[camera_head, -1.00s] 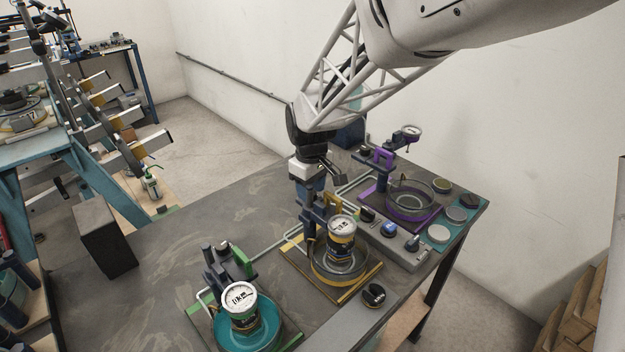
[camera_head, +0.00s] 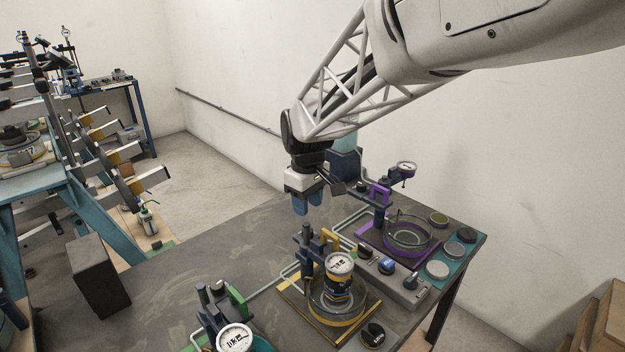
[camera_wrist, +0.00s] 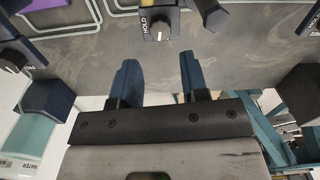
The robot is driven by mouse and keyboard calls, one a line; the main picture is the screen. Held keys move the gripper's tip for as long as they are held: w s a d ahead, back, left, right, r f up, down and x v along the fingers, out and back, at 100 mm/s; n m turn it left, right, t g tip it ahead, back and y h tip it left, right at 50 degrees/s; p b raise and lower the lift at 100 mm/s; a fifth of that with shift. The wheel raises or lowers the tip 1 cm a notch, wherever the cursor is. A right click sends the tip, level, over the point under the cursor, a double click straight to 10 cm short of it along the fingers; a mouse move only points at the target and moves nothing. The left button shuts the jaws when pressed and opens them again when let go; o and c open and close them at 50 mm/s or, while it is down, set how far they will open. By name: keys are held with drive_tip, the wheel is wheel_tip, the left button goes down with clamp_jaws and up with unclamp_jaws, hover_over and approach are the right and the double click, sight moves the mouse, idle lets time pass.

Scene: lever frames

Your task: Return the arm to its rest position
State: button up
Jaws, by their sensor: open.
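My gripper (camera_head: 308,203) hangs above the dark workbench (camera_head: 190,262), behind and left of the yellow lever frame (camera_head: 345,335). In the wrist view, its two blue fingers (camera_wrist: 160,72) are apart with nothing between them. A knob marked HOLD (camera_wrist: 158,30) shows beyond the fingertips. A can with a gauge-like lid (camera_head: 338,282) stands in the yellow frame's ring. The purple lever frame (camera_head: 378,238) stands to the right with an empty-looking ring. The green frame's can (camera_head: 234,338) is partly cut off at the lower edge.
A dark block (camera_head: 97,275) stands at the bench's left. A control box with knobs (camera_head: 388,270) and several round discs (camera_head: 438,270) lie on the right. A teal rack with levers (camera_head: 85,195) is at the far left. The bench between block and frames is clear.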

drive_tip(key=s+d+r, duration=0.1)
drive_tip(key=s+d, duration=0.1)
drive_tip(key=s+d+r+m, duration=0.1)
drive_tip(key=d, duration=0.1)
drive_tip(key=s+d+r+m, duration=0.1)
drive_tip(key=s+d, duration=0.1)
drive_tip(key=shift+s+d+r+t, duration=0.2)
drive_tip(key=shift+s+d+t, duration=0.1)
drive_tip(key=shift+s+d, duration=0.05)
drive_tip(key=s+d+m, duration=0.2)
drive_tip(key=s+d, duration=0.3)
drive_tip(key=s, duration=0.3)
drive_tip(key=s+d+m+t, duration=0.1)
drive_tip(key=s+d+m, duration=0.2)
drive_tip(key=s+d, duration=0.2)
drive_tip(key=s+d+m+t, duration=0.1)
drive_tip(key=s+d+m, duration=0.2)
drive_tip(key=s, duration=0.8)
drive_tip(key=shift+d+r, duration=0.3)
drive_tip(key=shift+d, duration=0.65)
